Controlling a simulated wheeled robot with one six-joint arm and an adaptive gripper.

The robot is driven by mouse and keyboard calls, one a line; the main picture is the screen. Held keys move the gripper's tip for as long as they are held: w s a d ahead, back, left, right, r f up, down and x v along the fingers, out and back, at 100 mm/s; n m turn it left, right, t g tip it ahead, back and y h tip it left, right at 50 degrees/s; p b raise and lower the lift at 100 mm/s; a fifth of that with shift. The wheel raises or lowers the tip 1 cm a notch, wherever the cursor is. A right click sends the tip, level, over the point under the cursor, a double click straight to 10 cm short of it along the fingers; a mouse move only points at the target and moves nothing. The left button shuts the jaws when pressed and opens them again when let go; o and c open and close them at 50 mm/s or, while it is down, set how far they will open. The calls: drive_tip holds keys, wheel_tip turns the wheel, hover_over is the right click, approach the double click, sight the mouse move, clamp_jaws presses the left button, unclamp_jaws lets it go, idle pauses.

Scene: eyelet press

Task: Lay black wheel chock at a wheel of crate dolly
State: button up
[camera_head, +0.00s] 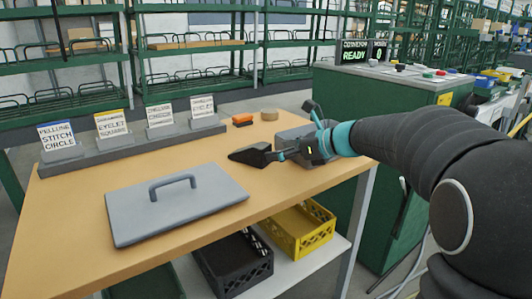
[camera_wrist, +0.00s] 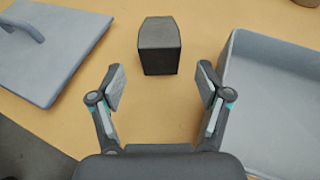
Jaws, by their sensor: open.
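The black wheel chock (camera_head: 252,154) is a dark wedge lying on the wooden table. In the wrist view the chock (camera_wrist: 159,45) lies ahead of my fingertips, roughly centred between them and apart from both. My gripper (camera_wrist: 161,88) is open and empty; in the head view my gripper (camera_head: 284,153) reaches in from the right, low over the table beside the chock. I do not see the crate dolly or its wheels in either view.
A grey lid with a handle (camera_head: 210,205) lies left of the chock. A grey bin (camera_wrist: 270,90) stands close right of my gripper. A card rack (camera_head: 105,153) lines the back edge. Black (camera_head: 235,262) and yellow crates (camera_head: 300,229) sit on the lower shelf. A green console (camera_head: 385,110) stands right.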

drive_tip(key=v, duration=0.3)
drive_tip(key=shift+s+d, duration=0.1)
drive_tip(key=shift+d, duration=0.05)
drive_tip(key=shift+s+d+r, duration=0.15)
drive_tip(key=shift+s, duration=0.05)
